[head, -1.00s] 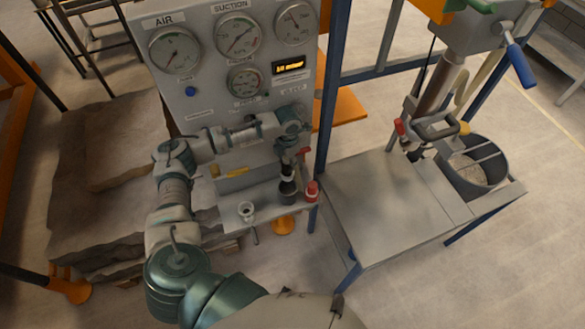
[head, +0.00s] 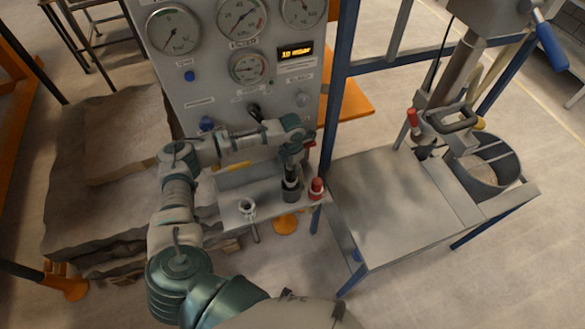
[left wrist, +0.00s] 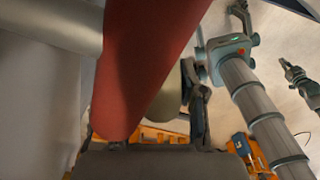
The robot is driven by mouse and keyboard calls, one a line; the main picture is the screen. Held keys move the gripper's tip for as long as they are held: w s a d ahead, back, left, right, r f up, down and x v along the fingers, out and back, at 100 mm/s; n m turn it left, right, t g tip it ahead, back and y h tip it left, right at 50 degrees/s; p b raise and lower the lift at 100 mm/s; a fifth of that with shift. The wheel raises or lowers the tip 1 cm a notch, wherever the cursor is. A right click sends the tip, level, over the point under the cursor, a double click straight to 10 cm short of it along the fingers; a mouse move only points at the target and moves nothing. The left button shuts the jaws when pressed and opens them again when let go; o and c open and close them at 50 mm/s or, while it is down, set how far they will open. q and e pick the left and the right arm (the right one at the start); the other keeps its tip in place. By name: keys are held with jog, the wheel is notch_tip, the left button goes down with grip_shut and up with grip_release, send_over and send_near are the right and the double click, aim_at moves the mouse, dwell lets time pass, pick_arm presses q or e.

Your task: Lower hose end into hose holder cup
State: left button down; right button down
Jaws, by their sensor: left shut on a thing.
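My left gripper (head: 293,166) is over the small shelf of the gauge panel, pointing down and shut on the hose end (head: 291,181), a dark piece with a pale band. Below it stands the dark hose holder cup (head: 291,195). The hose end is upright and at the cup's mouth; I cannot tell how deep it sits. In the left wrist view, a red cylinder (left wrist: 150,60) fills the middle close to the camera, with a dark gripper finger (left wrist: 195,105) beside it. The cup is not clear there. My right gripper is not in view.
A red-topped fitting (head: 317,188) stands just right of the cup. A metal funnel-like holder (head: 247,207) is at the shelf's left. The gauge panel (head: 215,85) rises behind, and a blue post (head: 335,90) stands to the right. The grey table (head: 375,220) is mostly clear.

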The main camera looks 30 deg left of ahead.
pick_arm(q)
jog(key=shift+a+r+p, duration=0.2)
jog(key=shift+r+p, duration=0.05)
jog(key=shift+p, duration=0.05)
jog(key=shift+d, duration=0.1)
jog(key=c, duration=0.7)
grip_release()
jog(key=shift+d, duration=0.1)
jog(key=shift+o, duration=0.5)
jog(key=shift+d, duration=0.1)
notch_tip(320, 180, up, 12)
jog(key=shift+w+d+f, duration=0.1)
jog(key=shift+w+d, duration=0.05)
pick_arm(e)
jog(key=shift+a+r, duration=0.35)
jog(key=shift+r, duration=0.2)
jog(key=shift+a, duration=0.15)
